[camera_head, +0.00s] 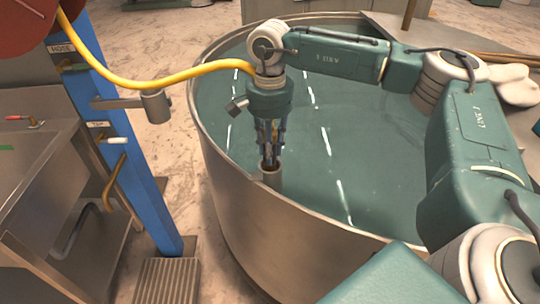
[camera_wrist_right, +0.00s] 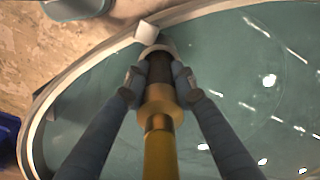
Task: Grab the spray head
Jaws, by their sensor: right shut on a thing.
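My right gripper (camera_head: 270,158) points down over the big round tank in the head view. Its fingers are shut on the spray head (camera_head: 270,178), whose grey-brown end shows just below the fingertips. In the right wrist view, my right gripper (camera_wrist_right: 158,82) has one finger on each side of the spray head (camera_wrist_right: 158,104), which shows a brass collar and a dark neck. A yellow hose (camera_head: 180,82) runs from the upper left to my right wrist. A yellow stem (camera_wrist_right: 160,155) leads up to the collar in the wrist view. My left gripper is out of view.
The metal tank (camera_head: 300,245) holds teal liquid. Left of it stands a blue post (camera_head: 110,120) with a grey cup-shaped bracket (camera_head: 155,106) and a tap (camera_head: 113,180). A metal sink unit (camera_head: 35,175) is at far left. A grate (camera_head: 167,281) lies by the post's foot.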

